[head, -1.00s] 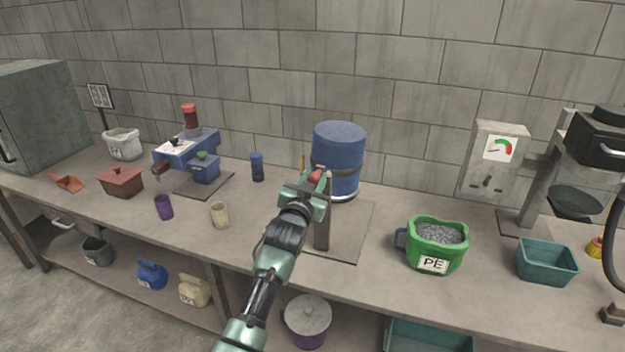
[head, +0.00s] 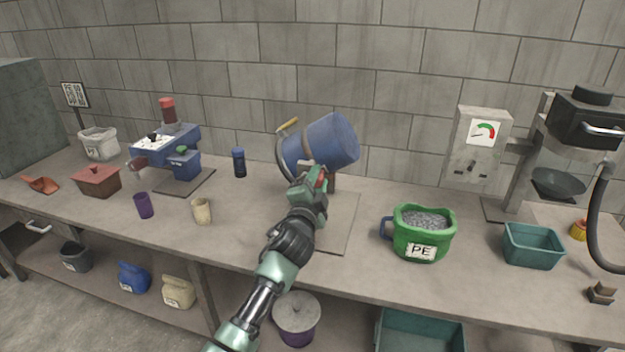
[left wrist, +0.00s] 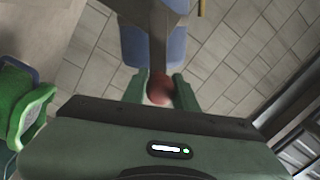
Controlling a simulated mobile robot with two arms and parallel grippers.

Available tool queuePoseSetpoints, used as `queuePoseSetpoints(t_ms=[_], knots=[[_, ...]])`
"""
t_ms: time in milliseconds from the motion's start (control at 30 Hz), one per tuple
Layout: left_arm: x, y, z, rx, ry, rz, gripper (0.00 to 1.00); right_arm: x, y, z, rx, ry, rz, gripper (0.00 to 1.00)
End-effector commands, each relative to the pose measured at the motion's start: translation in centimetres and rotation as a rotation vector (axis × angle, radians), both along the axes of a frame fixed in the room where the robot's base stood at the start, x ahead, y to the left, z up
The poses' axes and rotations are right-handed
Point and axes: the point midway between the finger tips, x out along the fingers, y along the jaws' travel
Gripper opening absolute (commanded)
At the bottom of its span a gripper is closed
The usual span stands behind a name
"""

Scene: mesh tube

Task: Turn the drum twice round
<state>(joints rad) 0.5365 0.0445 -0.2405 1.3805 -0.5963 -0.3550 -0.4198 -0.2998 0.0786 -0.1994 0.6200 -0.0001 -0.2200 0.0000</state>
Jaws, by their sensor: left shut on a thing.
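The blue drum (head: 329,141) hangs tilted on its stand above a base plate (head: 345,222) in the middle of the bench. Its top leans to the upper right in the head view. A metal band with a yellow clamp (head: 288,125) shows at its left end. My left gripper (head: 318,178) is in front of the drum, shut on a red crank knob. In the left wrist view the red knob (left wrist: 160,90) sits between the two fingers, with blue drum parts (left wrist: 136,48) behind it. The stand is mostly hidden by my gripper. My right gripper is not in view.
A green PE tub (head: 424,236) with grey granules stands right of the base plate. A cream cup (head: 202,211), a purple cup (head: 144,206) and a dark blue jar (head: 239,163) stand left. A teal bin (head: 532,246) is further right.

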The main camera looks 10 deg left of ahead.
Motion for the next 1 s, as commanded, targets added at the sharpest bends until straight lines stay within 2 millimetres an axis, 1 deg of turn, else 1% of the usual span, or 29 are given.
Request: queuePoseSetpoints(t_ms=[33, 467, 733, 1000], knots=[[0.0, -0.2, -0.7, 0.046, 0.001, -0.001, 0.00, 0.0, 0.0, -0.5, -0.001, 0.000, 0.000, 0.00], [-0.1, -1.2, -3.4, 0.456, -0.013, -0.002, 0.00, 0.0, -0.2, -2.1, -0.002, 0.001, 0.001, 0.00], [-0.1, -1.1, -5.2, 0.712, -0.021, -0.002, 0.00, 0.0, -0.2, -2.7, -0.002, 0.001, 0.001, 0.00], [0.0, -0.6, -6.8, 0.969, -0.030, -0.001, 0.00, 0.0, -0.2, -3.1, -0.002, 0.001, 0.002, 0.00]])
